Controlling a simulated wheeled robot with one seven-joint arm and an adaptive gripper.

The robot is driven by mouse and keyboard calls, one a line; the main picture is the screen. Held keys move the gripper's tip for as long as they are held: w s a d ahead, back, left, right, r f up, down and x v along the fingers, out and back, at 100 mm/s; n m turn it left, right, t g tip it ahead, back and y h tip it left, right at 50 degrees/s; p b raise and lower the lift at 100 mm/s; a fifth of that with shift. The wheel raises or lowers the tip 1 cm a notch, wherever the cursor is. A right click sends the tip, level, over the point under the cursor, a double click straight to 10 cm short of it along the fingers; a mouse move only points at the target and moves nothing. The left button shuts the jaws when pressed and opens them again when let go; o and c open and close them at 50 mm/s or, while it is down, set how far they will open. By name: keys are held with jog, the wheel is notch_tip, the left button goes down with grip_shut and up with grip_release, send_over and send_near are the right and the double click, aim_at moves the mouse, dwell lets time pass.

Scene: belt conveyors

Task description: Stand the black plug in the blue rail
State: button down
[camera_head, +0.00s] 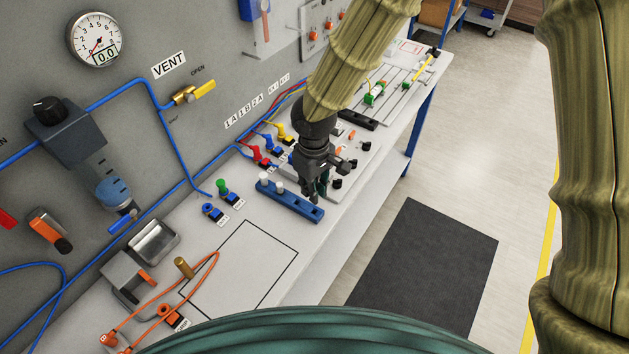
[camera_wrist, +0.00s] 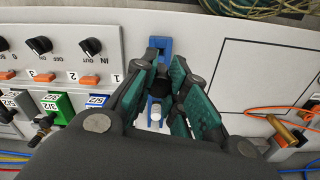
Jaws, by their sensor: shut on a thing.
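The blue rail (camera_head: 290,203) lies on the grey bench, with two white plugs (camera_head: 278,186) standing toward its left end. My gripper (camera_head: 318,193) is over the right part of the rail. In the wrist view, the gripper's teal-padded fingers (camera_wrist: 164,78) are closed around the black plug (camera_wrist: 161,86), of which only a dark part shows between them. The rail's end (camera_wrist: 160,44) shows past the fingertips, and a white plug (camera_wrist: 156,112) shows nearer the palm. The black plug's lower end is hidden, so I cannot tell whether it is seated or above the rail.
A panel with black knobs (camera_wrist: 91,47) stands beside the rail. An outlined bare area (camera_head: 240,262) lies to the left. An orange cable (camera_head: 205,275) lies at the front left.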

jog(key=shift+f+b, duration=1.8)
jog(key=shift+f, duration=0.4)
jog(key=shift+f, duration=1.1)
dwell(1.2)
jog(key=c, duration=1)
grip_release()
jog(key=shift+o, duration=0.2)
jog(key=shift+r, duration=0.1)
jog(key=shift+r+p, duration=2.8)
jog(key=shift+r, duration=0.65)
